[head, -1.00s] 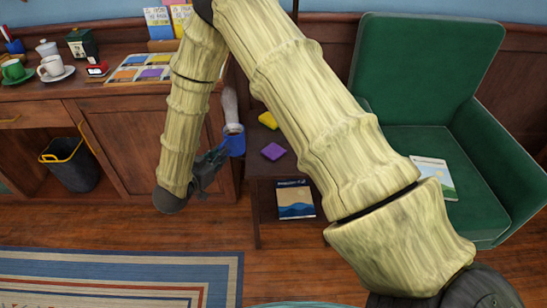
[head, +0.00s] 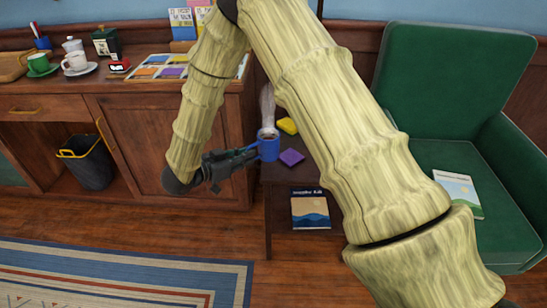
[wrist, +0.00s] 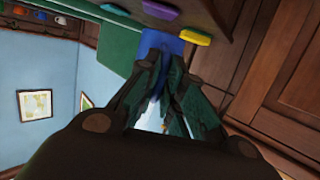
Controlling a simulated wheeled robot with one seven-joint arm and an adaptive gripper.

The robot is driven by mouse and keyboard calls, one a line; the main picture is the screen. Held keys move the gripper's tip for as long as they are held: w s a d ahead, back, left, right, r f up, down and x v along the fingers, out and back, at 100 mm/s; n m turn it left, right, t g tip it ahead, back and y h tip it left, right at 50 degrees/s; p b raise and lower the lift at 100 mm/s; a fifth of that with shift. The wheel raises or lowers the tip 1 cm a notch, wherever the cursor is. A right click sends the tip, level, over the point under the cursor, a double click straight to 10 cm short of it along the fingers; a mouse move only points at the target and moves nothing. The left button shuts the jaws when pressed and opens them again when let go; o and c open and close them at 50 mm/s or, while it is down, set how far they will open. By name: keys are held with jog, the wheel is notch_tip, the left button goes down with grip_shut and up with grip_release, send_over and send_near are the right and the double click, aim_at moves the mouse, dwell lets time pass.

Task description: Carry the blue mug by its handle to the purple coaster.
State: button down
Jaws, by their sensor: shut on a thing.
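The blue mug (head: 268,149) is upright, with a dark opening on top and a pale wisp above it. My gripper (head: 252,154) comes from its left and is shut on its handle side; the fingers hide the handle. The purple coaster (head: 291,157) lies on the small dark side table (head: 297,177), just right of the mug and a little lower in the picture. The mug is apart from the coaster, near the table's left edge. In the wrist view the mug (wrist: 158,42) shows beyond the fingertips, and the purple coaster (wrist: 160,10) lies beyond it.
A yellow coaster (head: 287,125) lies behind the purple one. A book (head: 310,208) sits on the table's lower shelf. A wooden cabinet (head: 165,150) stands left and a green armchair (head: 440,90) right. My arm crosses in front of the table's right side.

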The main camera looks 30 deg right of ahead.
aim_at(265, 158)
jog(key=x, duration=0.3)
jog(key=s+r+x, duration=0.1)
jog(key=x, duration=0.5)
jog(key=shift+s+d+r+b, duration=0.2)
jog(key=shift+d+b, duration=0.2)
jog(key=shift+d, duration=0.15)
jog(key=shift+f+b, duration=0.4)
jog(key=shift+f, duration=1.35)
jog(key=shift+f, duration=0.1)
jog(key=c, duration=1.5)
grip_release()
jog(key=shift+c, duration=0.2)
jog(key=p+v, duration=0.1)
jog(key=v, duration=1.1)
